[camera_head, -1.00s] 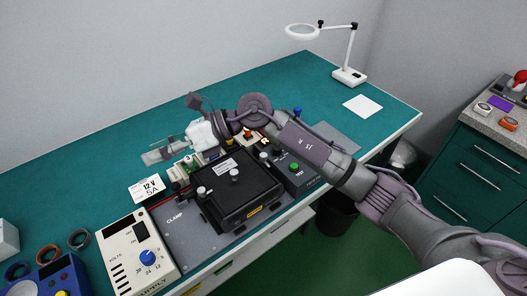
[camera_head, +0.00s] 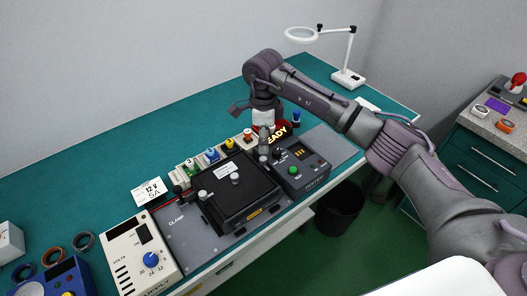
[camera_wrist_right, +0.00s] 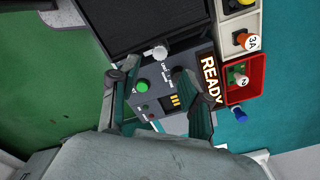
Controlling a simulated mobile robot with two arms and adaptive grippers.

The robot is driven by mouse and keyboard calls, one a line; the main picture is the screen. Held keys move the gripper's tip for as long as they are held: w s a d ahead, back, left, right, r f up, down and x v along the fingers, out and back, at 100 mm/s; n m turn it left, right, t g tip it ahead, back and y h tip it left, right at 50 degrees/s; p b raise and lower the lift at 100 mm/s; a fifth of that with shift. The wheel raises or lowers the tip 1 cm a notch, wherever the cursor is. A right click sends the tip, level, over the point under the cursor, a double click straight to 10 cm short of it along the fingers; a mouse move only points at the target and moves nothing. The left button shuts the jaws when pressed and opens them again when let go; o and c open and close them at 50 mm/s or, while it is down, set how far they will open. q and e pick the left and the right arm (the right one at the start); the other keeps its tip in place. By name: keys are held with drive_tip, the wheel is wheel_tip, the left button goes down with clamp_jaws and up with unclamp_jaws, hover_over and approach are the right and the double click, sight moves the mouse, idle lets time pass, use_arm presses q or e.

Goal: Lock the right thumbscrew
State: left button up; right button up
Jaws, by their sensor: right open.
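The right thumbscrew, a small grey knob (camera_wrist_right: 160,53), stands at the edge of the black clamp box (camera_head: 240,196). In the head view, my right gripper (camera_head: 265,150) points down over the right end of the box and partly hides this area. In the right wrist view, the open right gripper (camera_wrist_right: 150,76) has its fingers spread, with the thumbscrew ahead of and between the fingertips. I cannot tell whether either finger touches it. Two other grey knobs stand on the clamp, at its left side (camera_head: 202,194) and on its top (camera_head: 235,178). My left gripper is out of view.
A grey tester with a green button (camera_head: 295,170) sits close right of the clamp. The white power supply (camera_head: 130,236) is at left.

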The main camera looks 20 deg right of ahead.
sight(263, 159)
wheel_tip(263, 159, down, 7)
drive_tip(key=shift+r+p, duration=0.1)
drive_tip(key=shift+p, duration=0.7)
clamp_jaws()
